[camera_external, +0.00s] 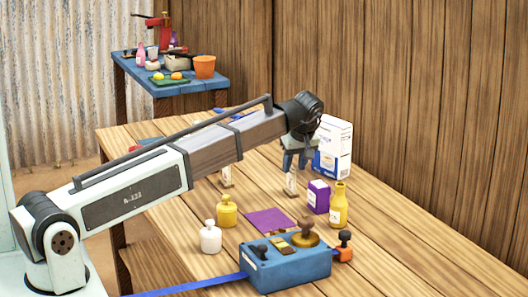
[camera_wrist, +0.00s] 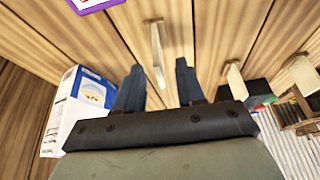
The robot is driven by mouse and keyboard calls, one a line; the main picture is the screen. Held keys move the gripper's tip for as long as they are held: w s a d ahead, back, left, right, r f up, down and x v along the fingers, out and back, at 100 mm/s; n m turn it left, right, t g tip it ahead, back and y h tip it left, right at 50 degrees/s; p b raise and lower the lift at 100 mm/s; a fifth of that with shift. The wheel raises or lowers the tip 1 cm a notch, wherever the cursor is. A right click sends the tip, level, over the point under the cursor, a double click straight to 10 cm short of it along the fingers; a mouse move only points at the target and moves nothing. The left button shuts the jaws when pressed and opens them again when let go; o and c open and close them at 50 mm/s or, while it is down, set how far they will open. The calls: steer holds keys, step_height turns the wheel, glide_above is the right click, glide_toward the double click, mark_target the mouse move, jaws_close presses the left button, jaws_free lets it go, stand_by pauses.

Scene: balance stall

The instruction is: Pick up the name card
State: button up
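A small white upright card on a wooden foot, which looks like the name card (camera_external: 291,184), stands on the wooden table directly below my gripper (camera_external: 294,160). In the wrist view the card (camera_wrist: 157,45) shows nearly edge-on, its lower part in the picture reaching the gap between the fingertips. My gripper (camera_wrist: 159,68) is open, with its two dark blue fingers apart on either side of the card. No contact shows. Similar cards stand farther off, one at left (camera_external: 226,178); in the wrist view two pale ones (camera_wrist: 235,80) show at right. Their writing cannot be read.
A white-blue box (camera_external: 334,147) stands close to the right of my gripper. A purple box (camera_external: 318,196) and yellow bottle (camera_external: 339,206) stand nearer the front.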

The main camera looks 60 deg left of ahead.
mark_target(289, 188)
steer(key=shift+x, duration=3.65)
steer(key=shift+w, duration=0.15)
steer(key=shift+c, duration=0.4)
steer(key=shift+d, duration=0.1)
jaws_close()
